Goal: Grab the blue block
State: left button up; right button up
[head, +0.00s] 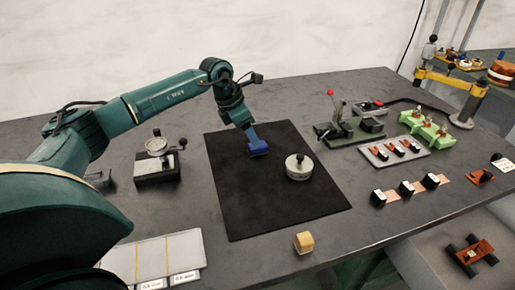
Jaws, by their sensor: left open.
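The blue block (258,149) lies on the black mat (236,199), near its far left part. My left arm reaches in from the left, and its gripper (252,137) points down right at the block. The gripper is open. Its fingertips are small here, and I cannot tell whether they are around the block or just above it. My right gripper is not in view.
A round metal weight (299,166) with a dark knob stands on the mat, right of the block. A wooden cube (304,242) lies in front of the mat. A dial gauge stand (158,160) is to the left. A toggle-clamp fixture (345,127) and a grey tray (394,151) are to the right.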

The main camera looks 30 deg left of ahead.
aim_at(257, 148)
pick_arm(q)
jog(key=shift+p+x, duration=0.4)
jog(key=shift+x, duration=2.4)
jog(key=shift+w+d+r, duration=0.1)
jog(key=shift+w, duration=0.1)
jog(key=c, duration=1.1)
